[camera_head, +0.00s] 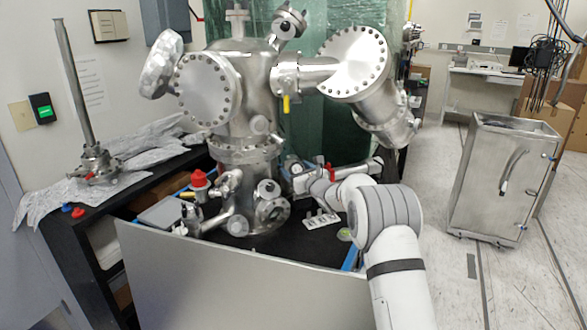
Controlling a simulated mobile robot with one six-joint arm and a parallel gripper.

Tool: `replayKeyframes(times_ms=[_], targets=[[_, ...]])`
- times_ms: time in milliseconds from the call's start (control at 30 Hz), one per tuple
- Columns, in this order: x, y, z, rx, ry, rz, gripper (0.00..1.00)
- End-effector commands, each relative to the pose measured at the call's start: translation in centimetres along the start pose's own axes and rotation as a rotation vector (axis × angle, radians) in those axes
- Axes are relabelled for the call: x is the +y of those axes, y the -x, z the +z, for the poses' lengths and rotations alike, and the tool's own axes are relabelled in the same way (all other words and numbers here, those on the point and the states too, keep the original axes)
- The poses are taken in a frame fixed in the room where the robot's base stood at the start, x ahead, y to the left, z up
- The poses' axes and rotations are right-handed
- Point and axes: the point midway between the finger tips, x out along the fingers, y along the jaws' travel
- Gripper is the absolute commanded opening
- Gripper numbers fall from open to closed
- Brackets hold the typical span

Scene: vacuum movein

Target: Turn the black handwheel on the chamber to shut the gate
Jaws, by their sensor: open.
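The steel vacuum chamber (240,150) stands upright on a dark bench, with large bolted round flanges. My arm reaches in from the lower right. My gripper (294,178) is small in view at the chamber's lower right side, close to the chamber's column. Its jaws are open, but the fingertips are hard to make out against the metal parts. I cannot clearly pick out the black handwheel; it may be among the small parts beside my gripper or hidden by my arm. Whether the gripper touches anything cannot be told.
A red-capped valve (199,180) and a small round flange (268,210) crowd the chamber's foot. A white slotted block (321,220) lies on the bench. A grey panel (240,280) closes the bench front. A steel cart (500,180) stands at right, with clear floor between.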

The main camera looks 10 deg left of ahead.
Motion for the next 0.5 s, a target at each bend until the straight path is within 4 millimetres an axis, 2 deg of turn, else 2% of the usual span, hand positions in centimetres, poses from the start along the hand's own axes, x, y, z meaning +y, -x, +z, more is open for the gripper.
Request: replayKeyframes(times_ms=[300,500], targets=[[-0.04,-0.22,-0.02,0.0,0.0,-0.001,0.7],[-0.08,-0.2,-0.02,0.0,0.0,-0.001,0.54]])
